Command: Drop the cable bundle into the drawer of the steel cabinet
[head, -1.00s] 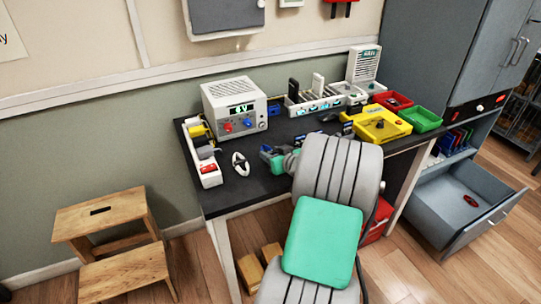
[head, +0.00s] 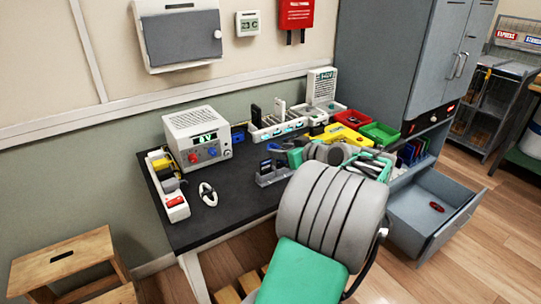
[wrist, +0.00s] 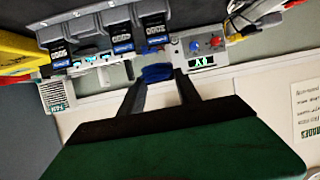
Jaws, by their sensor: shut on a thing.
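My gripper (head: 280,149) is over the right half of the dark workbench, pointing left, above a grey phone stand. In the wrist view, its two dark fingers (wrist: 157,88) are shut on a small rounded blue bundle (wrist: 157,73), which appears to be the cable bundle. It shows only as a small blue patch (head: 271,147) in the head view. The steel cabinet (head: 385,60) stands at the right. Its lower drawer (head: 408,207) is pulled out and open, to the right of my arm. A small red object (head: 437,208) lies inside it.
The grey phone stand (head: 270,179) is close below my gripper. A wooden stool (head: 62,257) is at lower left.

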